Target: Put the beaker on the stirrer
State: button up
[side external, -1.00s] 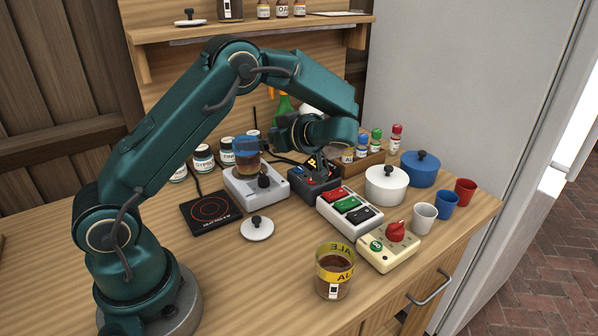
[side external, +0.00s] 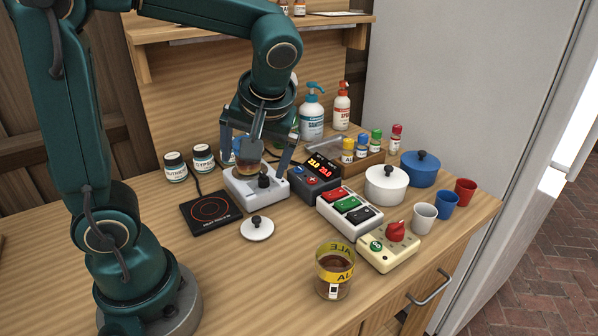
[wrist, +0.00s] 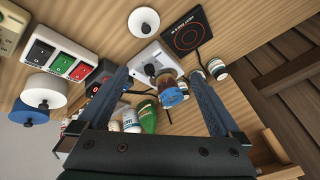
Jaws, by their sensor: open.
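A glass beaker (side external: 247,169) with a blue band and brown liquid stands upright on the white stirrer (side external: 243,188). In the wrist view the beaker (wrist: 172,94) shows between my fingers, beside the stirrer's dark knob. My gripper (side external: 256,158) points down over the stirrer, open, with one finger on either side of the beaker. I cannot tell whether a finger touches it. The fingers partly hide the beaker in the side view.
A black heat pad (side external: 210,213) and a white lid (side external: 257,229) lie near the stirrer. A display box (side external: 316,178), a switch box (side external: 349,213) and a white pot (side external: 386,186) stand to its right. Bottles (side external: 312,117) stand behind. The table's front left is clear.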

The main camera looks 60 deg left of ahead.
jog(key=s+d+m+t+h, duration=0.5)
jog(key=s+d+m, duration=0.1)
jog(key=d+m, duration=0.3)
jog(key=shift+h, duration=0.4)
jog(key=shift+f, duration=0.1)
dwell(0.5)
